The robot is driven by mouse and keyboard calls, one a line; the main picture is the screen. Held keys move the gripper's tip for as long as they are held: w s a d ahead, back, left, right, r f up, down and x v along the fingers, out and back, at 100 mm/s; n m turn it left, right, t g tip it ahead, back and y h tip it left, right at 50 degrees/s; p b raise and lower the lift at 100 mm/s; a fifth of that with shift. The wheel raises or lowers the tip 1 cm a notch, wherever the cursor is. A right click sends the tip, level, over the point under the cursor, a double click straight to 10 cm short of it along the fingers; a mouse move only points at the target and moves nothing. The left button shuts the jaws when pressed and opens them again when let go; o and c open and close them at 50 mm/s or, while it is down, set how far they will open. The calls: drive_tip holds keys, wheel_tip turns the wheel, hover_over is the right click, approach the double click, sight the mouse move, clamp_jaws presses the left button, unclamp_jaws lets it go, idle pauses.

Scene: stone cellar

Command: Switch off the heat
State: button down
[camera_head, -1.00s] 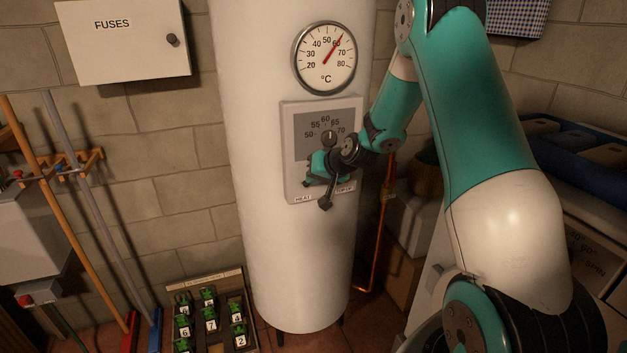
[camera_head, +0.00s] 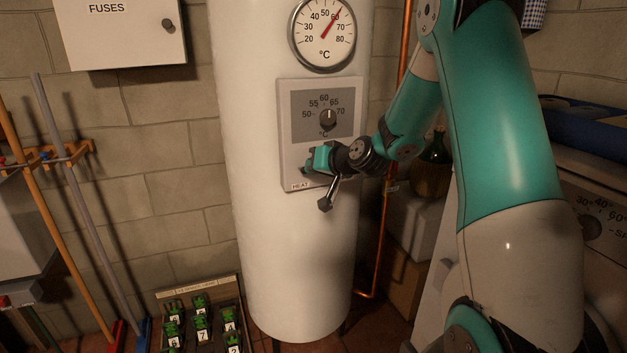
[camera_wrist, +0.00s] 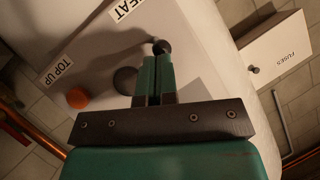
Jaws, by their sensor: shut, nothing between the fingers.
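The control panel (camera_head: 287,130) is on the front of the white boiler tank (camera_head: 245,230). It has a dial knob (camera_head: 328,117) marked 50 to 70 °C and a HEAT label (camera_head: 300,186) at its lower left. My gripper (camera_head: 305,169) is shut and empty at the panel's lower part, just above that label, hiding the switch there. In the wrist view, my shut fingertips (camera_wrist: 156,58) are at a dark round switch tip (camera_wrist: 161,46) near the HEAT label (camera_wrist: 128,8); touching or not is unclear. An orange button (camera_wrist: 78,98) is by the TOP UP label (camera_wrist: 58,70).
A round thermometer (camera_head: 324,33) above the panel reads about 60. A copper pipe (camera_head: 376,255) runs down right of the tank. A fuse box (camera_head: 122,35) hangs left, also in the wrist view (camera_wrist: 280,52). A tray of green numbered items (camera_head: 200,320) is at the tank's foot.

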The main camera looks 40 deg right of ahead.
drive_tip(key=shift+s+a+f+n+t+b, duration=0.15)
drive_tip(key=shift+f+t+b, duration=0.5)
drive_tip(key=shift+b, duration=2.2)
drive_tip(key=shift+s+d+f+n+t+b, duration=0.1)
drive_tip(key=shift+f+n+t+b, duration=0.5)
drive_tip(key=shift+b, duration=2.25)
drive_tip(key=shift+f+n+t+b, duration=0.2)
drive_tip(key=shift+t+b, duration=0.85)
drive_tip(key=shift+b, duration=2.35)
drive_tip(key=shift+f+n+t+b, duration=0.2)
drive_tip(key=shift+t+b, duration=0.8)
drive_tip(key=shift+b, duration=2.4)
drive_tip(key=shift+s+f, duration=0.1)
